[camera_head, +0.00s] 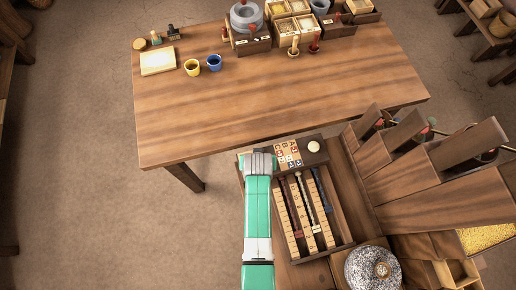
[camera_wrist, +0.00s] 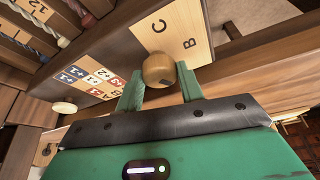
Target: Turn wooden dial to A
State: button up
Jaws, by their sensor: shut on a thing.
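The wooden dial (camera_wrist: 158,68) is a round light-brown knob with a small dark mark on its side facing my gripper. It sits by a pale panel (camera_wrist: 188,32) on the end of a dark wooden box. In the head view my green and white arm reaches to the box's left end and the dial is hidden.
The box (camera_head: 310,253) has slotted lanes with numbered strips, a labelled panel (camera_head: 288,153) and a white knob (camera_head: 314,147). A large table (camera_head: 270,110) with cups and trays stands behind. Wooden bins (camera_head: 440,190) and a speckled stone (camera_head: 372,270) are right.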

jog(key=o, duration=1)
jog(key=p+v, duration=0.2)
jog(key=v, duration=0.5)
jog(key=shift+s+r+p, duration=0.15)
jog(key=shift+r+p, duration=0.15)
jog(key=shift+r, duration=0.1)
